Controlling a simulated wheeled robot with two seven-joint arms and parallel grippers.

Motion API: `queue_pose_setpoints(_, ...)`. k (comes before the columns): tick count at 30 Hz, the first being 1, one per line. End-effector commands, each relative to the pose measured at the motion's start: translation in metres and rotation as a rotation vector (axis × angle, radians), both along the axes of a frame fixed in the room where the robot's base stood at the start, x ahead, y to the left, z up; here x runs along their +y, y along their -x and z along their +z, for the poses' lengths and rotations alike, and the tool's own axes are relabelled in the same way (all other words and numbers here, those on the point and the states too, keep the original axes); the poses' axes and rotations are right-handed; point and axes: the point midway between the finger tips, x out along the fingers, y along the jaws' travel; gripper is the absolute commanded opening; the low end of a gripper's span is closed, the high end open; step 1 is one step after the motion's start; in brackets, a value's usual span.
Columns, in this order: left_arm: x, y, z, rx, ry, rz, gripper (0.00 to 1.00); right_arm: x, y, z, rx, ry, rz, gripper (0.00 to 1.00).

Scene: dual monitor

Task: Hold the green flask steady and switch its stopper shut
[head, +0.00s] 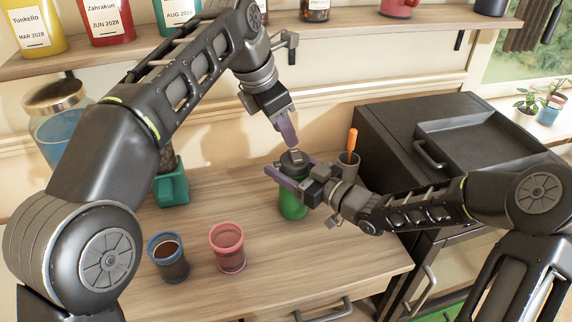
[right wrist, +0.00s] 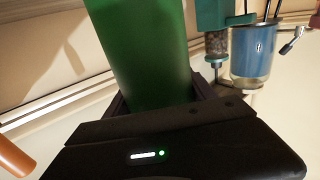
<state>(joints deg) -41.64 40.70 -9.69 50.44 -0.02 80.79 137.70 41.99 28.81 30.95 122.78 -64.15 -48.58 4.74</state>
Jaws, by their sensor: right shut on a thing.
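The green flask (head: 293,205) stands upright on the wooden counter, with a dark stopper (head: 294,160) on top. My right gripper (head: 291,175) comes from the right and is shut around the flask's upper part, below the stopper. In the right wrist view the green flask body (right wrist: 140,50) sits between the fingers; its stopper is out of that view. My left gripper (head: 290,142) points down just above the stopper, with its purple fingers together and seemingly empty. A small gap seems to show between its tips and the stopper, but contact is hard to judge.
A blue-rimmed cup (head: 168,258) and a pink cup (head: 228,247) stand at the front left. A teal grinder (head: 172,185) is behind them. A grey cup with an orange-handled tool (head: 348,165) stands close to the flask's right, beside the black stove (head: 400,130).

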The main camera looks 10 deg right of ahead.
Motion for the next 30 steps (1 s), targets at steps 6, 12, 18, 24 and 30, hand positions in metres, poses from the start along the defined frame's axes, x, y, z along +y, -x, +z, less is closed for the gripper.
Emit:
queue_pose_setpoints(6,0.016,-0.011,-0.004,0.009,0.001,0.031,0.18,0.0,0.0,0.0,-0.001,0.001,0.0,0.0)
queue_pose_setpoints(12,0.081,-0.04,-0.024,0.077,0.034,0.146,0.02,0.0,0.0,0.0,-0.001,0.001,-0.001,0.0)
queue_pose_setpoints(18,0.123,-0.041,-0.056,0.135,0.197,-0.028,0.0,0.0,0.0,0.0,-0.001,0.001,0.0,0.0)
queue_pose_setpoints(24,0.131,-0.036,-0.064,-0.034,0.321,-0.402,0.0,0.0,0.0,0.0,-0.001,0.001,0.0,0.0)
queue_pose_setpoints(30,0.132,-0.033,-0.063,-0.299,0.406,-0.75,0.0,0.0,0.0,0.0,0.0,0.0,0.0,0.0)
